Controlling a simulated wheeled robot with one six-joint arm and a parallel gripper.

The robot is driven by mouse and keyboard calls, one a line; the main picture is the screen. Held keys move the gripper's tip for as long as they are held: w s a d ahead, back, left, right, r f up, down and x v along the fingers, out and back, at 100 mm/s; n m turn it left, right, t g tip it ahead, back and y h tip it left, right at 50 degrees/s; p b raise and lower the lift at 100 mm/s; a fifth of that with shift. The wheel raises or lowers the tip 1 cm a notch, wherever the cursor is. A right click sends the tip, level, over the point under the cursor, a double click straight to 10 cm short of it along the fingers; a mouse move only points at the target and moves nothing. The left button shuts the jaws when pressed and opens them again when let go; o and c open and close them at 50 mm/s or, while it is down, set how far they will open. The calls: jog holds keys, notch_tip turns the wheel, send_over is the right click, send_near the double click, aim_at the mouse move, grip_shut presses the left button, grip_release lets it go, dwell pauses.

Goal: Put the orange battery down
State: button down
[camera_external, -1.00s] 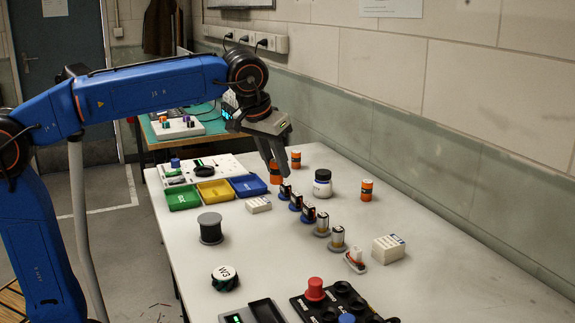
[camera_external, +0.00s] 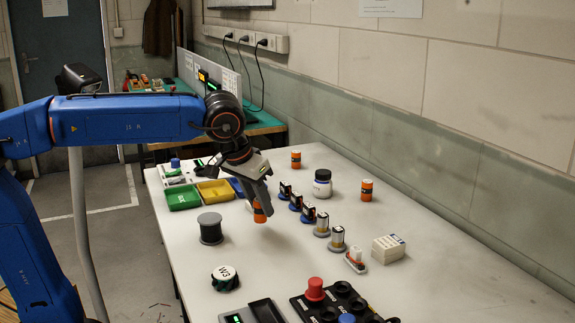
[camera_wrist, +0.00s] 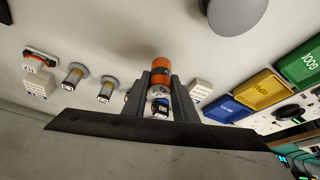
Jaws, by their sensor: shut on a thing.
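The orange battery (camera_external: 259,213) is held between the fingers of my gripper (camera_external: 257,198), which is shut on it. In the external view it hangs upright a little above the white table, right of the dark grey spool. In the wrist view the battery (camera_wrist: 161,72) sits between the two fingertips (camera_wrist: 160,88), its orange side and metal end showing. Two other orange batteries stand on the table, one at the back (camera_external: 295,159) and one at the right (camera_external: 366,190).
The dark spool (camera_external: 210,229) stands left of my gripper. Green (camera_external: 183,198), yellow (camera_external: 215,192) and blue trays (camera_wrist: 232,109) lie behind it. A row of small parts on round bases (camera_external: 309,213) stands to the right.

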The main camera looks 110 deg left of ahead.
aim_at(260, 214)
jog(key=shift+f, duration=1.6)
jog(key=shift+f, duration=0.1)
jog(key=c, duration=1.4)
grip_release()
jog(key=shift+c, duration=0.2)
jog(key=v, duration=1.2)
